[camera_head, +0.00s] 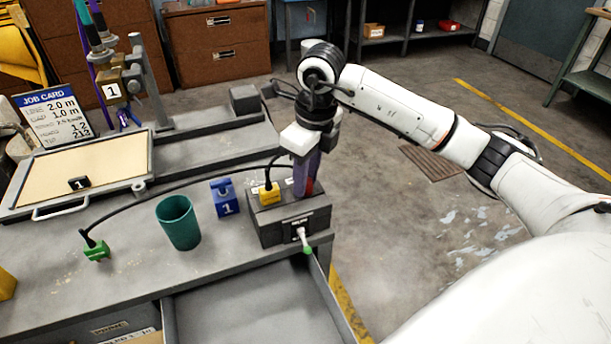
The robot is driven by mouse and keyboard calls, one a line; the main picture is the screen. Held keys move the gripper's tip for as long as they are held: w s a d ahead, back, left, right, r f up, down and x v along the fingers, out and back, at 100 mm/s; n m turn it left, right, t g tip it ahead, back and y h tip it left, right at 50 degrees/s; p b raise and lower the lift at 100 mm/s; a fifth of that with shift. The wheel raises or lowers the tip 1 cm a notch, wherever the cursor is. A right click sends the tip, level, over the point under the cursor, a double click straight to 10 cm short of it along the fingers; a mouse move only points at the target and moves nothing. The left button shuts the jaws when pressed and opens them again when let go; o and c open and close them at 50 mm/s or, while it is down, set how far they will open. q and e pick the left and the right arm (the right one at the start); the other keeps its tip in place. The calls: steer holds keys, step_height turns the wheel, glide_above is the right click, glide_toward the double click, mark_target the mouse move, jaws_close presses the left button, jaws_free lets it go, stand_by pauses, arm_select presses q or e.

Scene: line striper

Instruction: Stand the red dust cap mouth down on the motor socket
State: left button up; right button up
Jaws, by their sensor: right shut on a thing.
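My right gripper (306,184) points down over the right part of a dark grey box (270,227) on the bench. Its purple fingers are shut on the red dust cap (309,187), of which only a small red patch shows at the fingertips. The cap is at or just above the box top; I cannot tell whether it touches. The motor socket is not clearly seen; fingers and cap cover that part of the box top. A yellow plug (269,194) with a black cable sits on the box, left of the fingers. My left gripper is not in view.
A teal cup (178,222), a blue block marked 1 (224,197) and a green plug (97,251) stand on the bench. A green-tipped lever (305,243) projects from the box front. An open drawer (245,305) juts out below. A framed tray (80,172) lies behind.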

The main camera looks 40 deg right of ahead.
mark_target(311, 187)
steer(key=shift+f, duration=0.1)
steer(key=o, duration=1)
step_height(311, 187, up, 12)
steer(key=s, duration=0.1)
steer(key=shift+s+d, duration=0.2)
